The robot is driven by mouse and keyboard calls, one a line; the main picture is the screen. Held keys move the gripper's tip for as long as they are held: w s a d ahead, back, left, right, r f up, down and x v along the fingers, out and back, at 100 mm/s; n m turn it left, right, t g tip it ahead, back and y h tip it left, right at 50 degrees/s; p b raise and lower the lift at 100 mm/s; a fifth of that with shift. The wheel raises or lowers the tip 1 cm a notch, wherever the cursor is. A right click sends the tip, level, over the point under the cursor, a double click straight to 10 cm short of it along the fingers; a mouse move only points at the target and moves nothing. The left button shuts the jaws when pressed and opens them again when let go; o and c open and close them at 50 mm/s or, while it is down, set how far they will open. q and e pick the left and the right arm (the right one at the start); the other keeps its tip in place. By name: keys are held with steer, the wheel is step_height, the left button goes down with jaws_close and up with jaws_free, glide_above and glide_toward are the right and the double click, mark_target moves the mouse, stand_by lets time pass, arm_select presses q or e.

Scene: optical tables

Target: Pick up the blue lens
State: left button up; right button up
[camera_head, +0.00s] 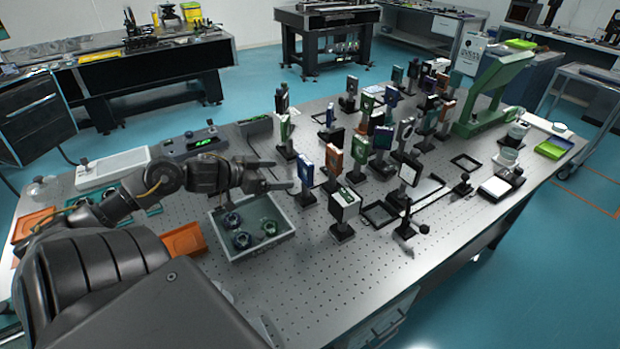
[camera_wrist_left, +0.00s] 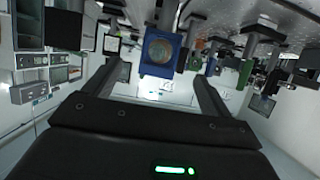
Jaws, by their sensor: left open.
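A blue-framed lens (camera_head: 306,172) stands upright on a dark post and base on the perforated optical table (camera_head: 300,285), at the near left end of a cluster of mounted optics. It also shows in the left wrist view, which looks upside down, as a blue square frame with a round lens (camera_wrist_left: 160,50) at top centre. My left gripper (camera_head: 284,175) is open and empty, just left of the blue lens and pointing at it. In the left wrist view the lens appears between the fingers (camera_wrist_left: 157,76), beyond the tips. My right gripper is not in view.
A grey tray (camera_head: 283,240) with several round mounts sits below my left gripper. A white-faced block (camera_head: 344,205) and an orange-framed optic (camera_head: 333,160) stand close to the blue lens. Many mounted optics crowd behind it. The table's near middle is clear.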

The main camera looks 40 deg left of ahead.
mark_target(302, 171)
arm_select(q)
steer(key=x, duration=0.4)
steer(key=shift+w, duration=0.25)
steer(key=shift+w+d+f, duration=0.15)
steer(key=shift+w+f, duration=0.05)
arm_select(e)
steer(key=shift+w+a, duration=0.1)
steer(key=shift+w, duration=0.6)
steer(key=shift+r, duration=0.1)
arm_select(q)
steer(key=x, duration=0.2)
steer(key=p+x, duration=0.1)
steer(key=x, duration=0.1)
steer(key=shift+w+r, duration=0.2)
steer(key=shift+w, duration=0.05)
steer(key=shift+w+d+f, duration=0.1)
steer(key=shift+w+f, duration=0.15)
steer(key=shift+w, duration=0.1)
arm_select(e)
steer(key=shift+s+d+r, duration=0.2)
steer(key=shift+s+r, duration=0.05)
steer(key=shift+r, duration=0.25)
arm_select(q)
steer(key=shift+c, duration=0.4)
